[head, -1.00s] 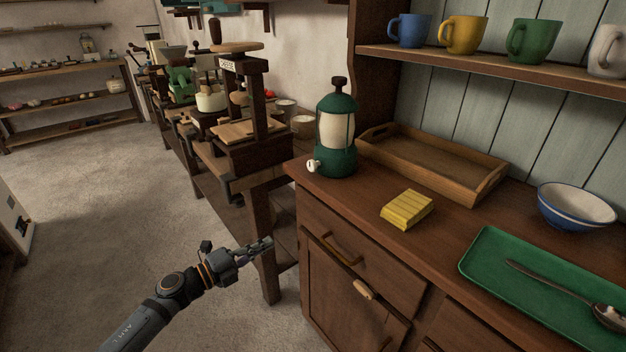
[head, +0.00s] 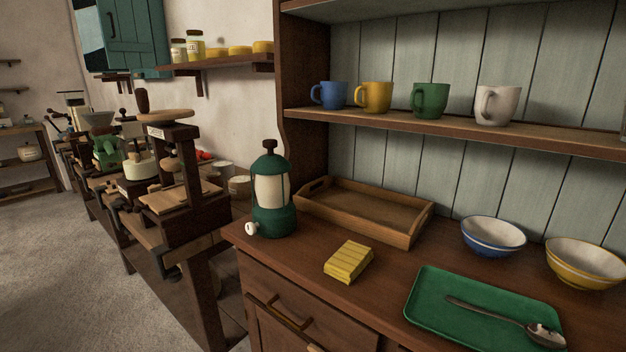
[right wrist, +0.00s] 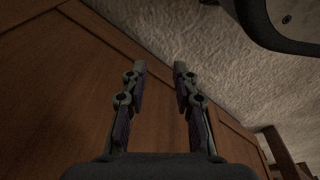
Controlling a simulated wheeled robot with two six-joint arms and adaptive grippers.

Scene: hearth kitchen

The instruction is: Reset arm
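My right gripper (right wrist: 160,85) shows in the right wrist view. Its two fingers stand apart with nothing between them, in front of brown wooden panelling (right wrist: 50,90) and a pale rough floor or wall surface. No arm shows in the head view now, so my left gripper is out of sight there.
The wooden counter (head: 310,290) holds a green lantern (head: 272,195), a yellow block (head: 348,261), a wooden tray (head: 400,237), a green tray (head: 430,310) with a spoon (head: 490,315), and two bowls (head: 492,240). Several mugs (head: 430,100) stand on the shelf above. A press (head: 180,180) stands left.

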